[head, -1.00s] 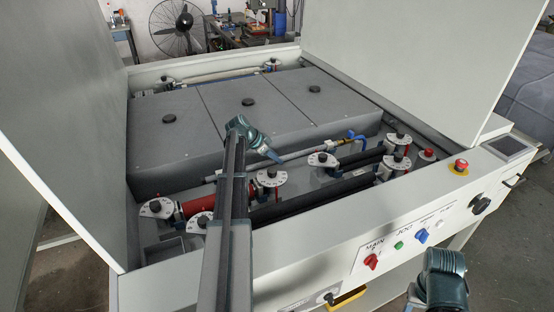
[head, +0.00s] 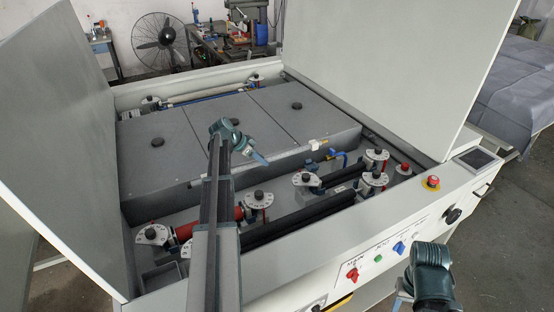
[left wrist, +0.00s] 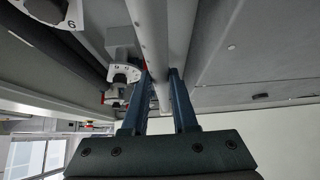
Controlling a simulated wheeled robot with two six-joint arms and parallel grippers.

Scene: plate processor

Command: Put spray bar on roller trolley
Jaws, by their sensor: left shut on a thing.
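The spray bar (head: 288,154), a thin grey tube with a white and brass-coloured end fitting, runs beside the front of the grey tank covers inside the machine. My left gripper (head: 264,160) reaches in over the front rollers and is shut on it. In the left wrist view the bar (left wrist: 161,88) passes between the two dark blue fingers (left wrist: 160,98). The bar's fitting is apart from the blue valve (head: 334,153). I cannot make out a roller trolley in either view. My right arm shows at the lower right of the head view; its fingers do not show.
Black rollers (head: 300,215) and a red roller (head: 222,217) with white dial brackets lie in front of the bar. Raised lids (head: 60,140) flank the opening. A control panel (head: 392,250) is at the front. A covered stack (head: 520,90) stands right.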

